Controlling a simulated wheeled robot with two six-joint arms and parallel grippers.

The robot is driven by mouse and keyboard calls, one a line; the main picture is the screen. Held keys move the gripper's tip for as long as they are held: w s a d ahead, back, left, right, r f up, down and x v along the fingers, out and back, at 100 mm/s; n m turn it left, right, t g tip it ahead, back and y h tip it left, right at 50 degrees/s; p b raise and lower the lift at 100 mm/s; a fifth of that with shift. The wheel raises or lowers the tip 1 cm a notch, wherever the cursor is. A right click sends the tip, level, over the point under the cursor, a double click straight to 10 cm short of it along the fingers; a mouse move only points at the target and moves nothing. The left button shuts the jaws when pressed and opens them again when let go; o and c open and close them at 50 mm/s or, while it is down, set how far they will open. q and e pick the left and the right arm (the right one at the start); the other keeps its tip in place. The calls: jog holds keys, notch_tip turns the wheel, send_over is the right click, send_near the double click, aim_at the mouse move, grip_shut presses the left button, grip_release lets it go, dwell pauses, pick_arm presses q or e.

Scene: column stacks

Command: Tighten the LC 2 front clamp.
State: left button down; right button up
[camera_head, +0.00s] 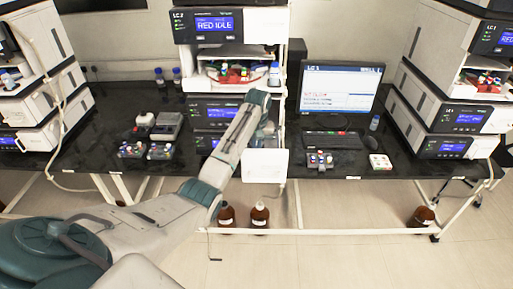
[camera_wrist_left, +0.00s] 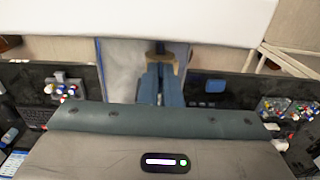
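The LC 2 stack (camera_head: 228,22) stands at the back centre in the head view, its blue display reading RED IDLE. Its open middle bay (camera_head: 222,76) shows red and coloured parts, too small to make out a clamp. My left arm reaches up from the lower left to the right front of this stack; its gripper is hidden there. In the left wrist view my left gripper (camera_wrist_left: 160,72) has two blue fingers close together. A small tan piece (camera_wrist_left: 178,61) with a dark middle shows at their tips. I cannot tell whether they grip it. My right gripper is not in view.
A monitor (camera_head: 340,92) and keyboard (camera_head: 330,140) stand right of the stack on the black bench. Vial racks (camera_head: 131,150) stand to the left. Other stacks flank both ends. A white surface (camera_wrist_left: 150,18) lies close beyond the fingers.

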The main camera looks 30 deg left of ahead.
pick_arm(q)
jog(key=shift+w+g+y, duration=0.1)
jog(key=shift+g+y, duration=0.2)
jog(key=shift+y, duration=0.1)
jog(key=shift+w+d+f+g+y, duration=0.1)
jog(key=shift+w+d+g+y, duration=0.15)
jog(key=shift+d+g+y, duration=0.5)
jog(key=y, duration=0.1)
jog(key=g+y+b, duration=0.1)
jog(key=shift+w+d+f+y, duration=0.2)
jog(key=shift+w+f+y, duration=0.1)
jog(key=shift+y, duration=0.05)
jog(key=g+y+b, duration=0.1)
jog(key=f+y+b, duration=0.1)
jog(key=b, duration=0.1)
jog(key=shift+w+d+g+y+b, duration=0.3)
jog(key=shift+w+d+g, duration=0.05)
jog(key=shift+d+g+y+b, duration=0.1)
jog(key=shift+g+y+b, duration=0.4)
jog(key=shift+b, duration=0.45)
jog(key=shift+d+y+b, duration=0.1)
jog(key=shift+y+b, duration=0.2)
jog(key=shift+b, duration=0.05)
jog(key=shift+r, duration=0.1)
